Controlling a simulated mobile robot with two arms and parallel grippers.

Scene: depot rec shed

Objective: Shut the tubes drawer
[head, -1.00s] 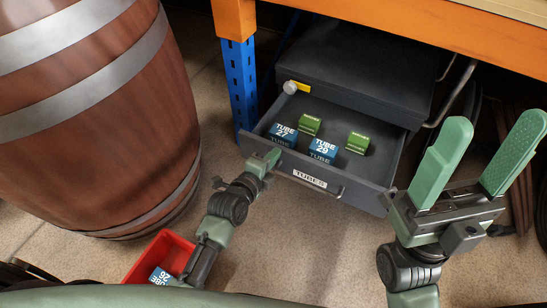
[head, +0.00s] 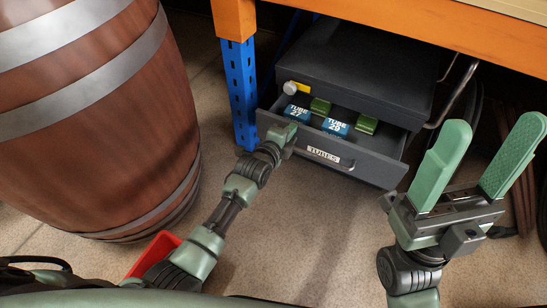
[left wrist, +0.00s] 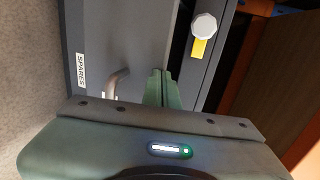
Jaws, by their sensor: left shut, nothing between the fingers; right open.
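The tubes drawer (head: 370,164) is a dark grey drawer with a "TUBES" label and a bar handle, partly open below the cabinet top (head: 355,75). Inside it are blue boxes marked Tube 27 (head: 297,113) and Tube 29 (head: 336,127), and two green boxes (head: 367,124). My left gripper (head: 286,134) is shut and empty, its tips at the left part of the drawer front, seemingly against it. Its fingers (left wrist: 158,88) also show in the left wrist view, over the grey fronts. My right gripper (head: 477,165) is open and empty, right of the drawer.
A white knob with a yellow tag (head: 291,88) is on the cabinet; it also shows in the left wrist view (left wrist: 204,25), near a "SPARES" label (left wrist: 81,70). A blue post (head: 240,95) and barrel (head: 95,110) stand left. A red bin (head: 155,250) is below.

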